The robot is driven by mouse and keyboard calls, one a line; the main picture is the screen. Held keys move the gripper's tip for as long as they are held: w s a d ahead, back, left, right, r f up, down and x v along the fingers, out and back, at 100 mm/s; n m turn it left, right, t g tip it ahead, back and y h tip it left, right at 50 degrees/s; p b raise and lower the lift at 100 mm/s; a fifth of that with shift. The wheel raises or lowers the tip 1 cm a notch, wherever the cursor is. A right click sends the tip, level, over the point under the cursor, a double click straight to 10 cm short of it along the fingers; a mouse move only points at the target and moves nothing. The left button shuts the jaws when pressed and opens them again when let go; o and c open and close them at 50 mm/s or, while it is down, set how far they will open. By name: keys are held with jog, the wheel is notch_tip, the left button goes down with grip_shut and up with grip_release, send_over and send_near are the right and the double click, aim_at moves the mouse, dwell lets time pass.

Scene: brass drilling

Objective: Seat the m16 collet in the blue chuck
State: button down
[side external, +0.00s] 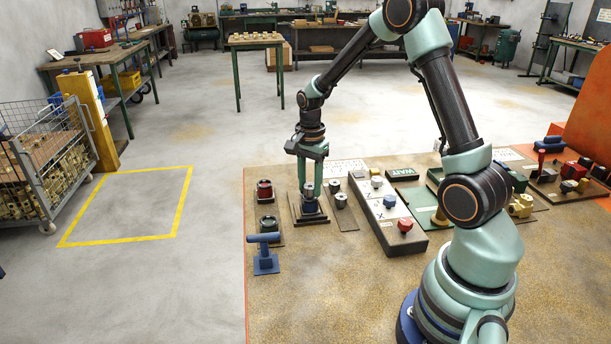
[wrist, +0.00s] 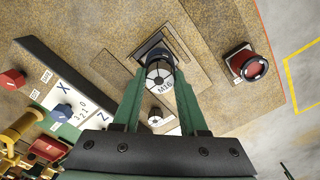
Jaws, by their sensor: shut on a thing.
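The m16 collet (side external: 308,190) is a small silver cylinder; its face with the label M16 shows in the wrist view (wrist: 160,82). My gripper (side external: 309,184) points straight down and is shut on it, with one finger on each side in the wrist view (wrist: 161,72). The blue chuck (side external: 310,207) stands on a dark square plate directly under the collet; part of it shows behind the collet in the wrist view (wrist: 153,51). The collet's lower end meets the chuck's top in the picture. I cannot tell how deep it sits, if at all.
A blue T-shaped handle (side external: 264,252) stands in front. Spare collets (side external: 340,201) sit on a plate just right. A control box with knobs (side external: 390,210) is farther right.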

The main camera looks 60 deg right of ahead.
jog(key=shift+f, duration=0.55)
dwell(0.4)
grip_release()
dwell(0.3)
jog(key=shift+r, duration=3.5)
